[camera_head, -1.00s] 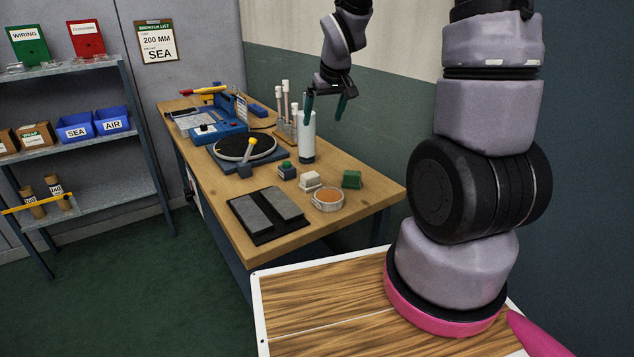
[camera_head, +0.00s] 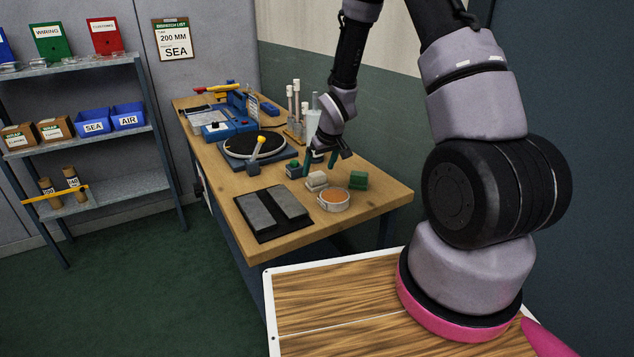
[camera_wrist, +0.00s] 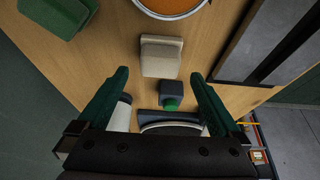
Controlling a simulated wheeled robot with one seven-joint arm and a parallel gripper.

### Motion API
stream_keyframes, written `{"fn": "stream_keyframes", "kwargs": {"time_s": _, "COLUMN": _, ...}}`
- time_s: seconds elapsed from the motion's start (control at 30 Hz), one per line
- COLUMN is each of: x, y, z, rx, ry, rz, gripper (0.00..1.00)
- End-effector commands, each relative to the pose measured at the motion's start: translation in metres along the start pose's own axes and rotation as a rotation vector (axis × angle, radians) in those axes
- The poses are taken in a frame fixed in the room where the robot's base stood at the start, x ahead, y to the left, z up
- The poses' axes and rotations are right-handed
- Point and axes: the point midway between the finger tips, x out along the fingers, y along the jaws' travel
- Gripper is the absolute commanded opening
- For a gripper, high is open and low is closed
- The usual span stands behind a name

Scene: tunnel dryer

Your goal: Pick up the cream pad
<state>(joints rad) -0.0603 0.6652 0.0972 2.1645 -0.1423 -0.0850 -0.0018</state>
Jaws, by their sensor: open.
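The cream pad (camera_head: 317,181) is a small pale block on the wooden bench, between a dark block with a green top and a green block. In the wrist view the cream pad (camera_wrist: 161,56) lies beyond my fingertips, near the middle between them and apart from both. My gripper (camera_head: 320,164) is over the bench, just above and behind the pad in the head view. Its two green fingers also show in the wrist view (camera_wrist: 159,80), spread wide with nothing held.
Around the pad are the green-topped dark block (camera_head: 294,169), a green block (camera_head: 358,180), a round tin with orange contents (camera_head: 333,199), a black tray with grey plates (camera_head: 250,226) and a turntable (camera_head: 226,158). A white cylinder (camera_head: 313,125) stands behind my gripper.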

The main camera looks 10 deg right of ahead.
Motion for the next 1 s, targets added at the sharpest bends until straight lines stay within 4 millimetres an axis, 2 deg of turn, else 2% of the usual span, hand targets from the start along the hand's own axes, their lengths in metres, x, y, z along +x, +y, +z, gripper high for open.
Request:
{"fn": "stream_keyframes", "kwargs": {"time_s": 0.1, "x": 0.021, "y": 0.000, "z": 0.001, "rx": -0.001, "ry": -0.003, "rz": -0.001, "gripper": 1.00}}
{"fn": "stream_keyframes", "kwargs": {"time_s": 0.23, "x": 0.037, "y": 0.000, "z": 0.001, "rx": -0.001, "ry": -0.002, "rz": -0.001, "gripper": 1.00}}
{"fn": "stream_keyframes", "kwargs": {"time_s": 0.53, "x": 0.042, "y": 0.001, "z": 0.000, "rx": -0.001, "ry": 0.000, "rz": 0.000, "gripper": 1.00}}
{"fn": "stream_keyframes", "kwargs": {"time_s": 0.57, "x": 0.042, "y": 0.001, "z": 0.000, "rx": -0.001, "ry": 0.000, "rz": 0.000, "gripper": 0.96}}
{"fn": "stream_keyframes", "kwargs": {"time_s": 0.7, "x": 0.042, "y": 0.001, "z": 0.000, "rx": -0.001, "ry": 0.000, "rz": 0.000, "gripper": 0.43}}
{"fn": "stream_keyframes", "kwargs": {"time_s": 0.77, "x": 0.042, "y": 0.001, "z": 0.000, "rx": -0.001, "ry": 0.000, "rz": 0.000, "gripper": 0.20}}
{"fn": "stream_keyframes", "kwargs": {"time_s": 0.8, "x": 0.042, "y": 0.001, "z": 0.000, "rx": -0.001, "ry": 0.000, "rz": 0.000, "gripper": 0.13}}
{"fn": "stream_keyframes", "kwargs": {"time_s": 1.0, "x": 0.042, "y": 0.001, "z": 0.000, "rx": -0.001, "ry": 0.000, "rz": 0.000, "gripper": 0.13}}
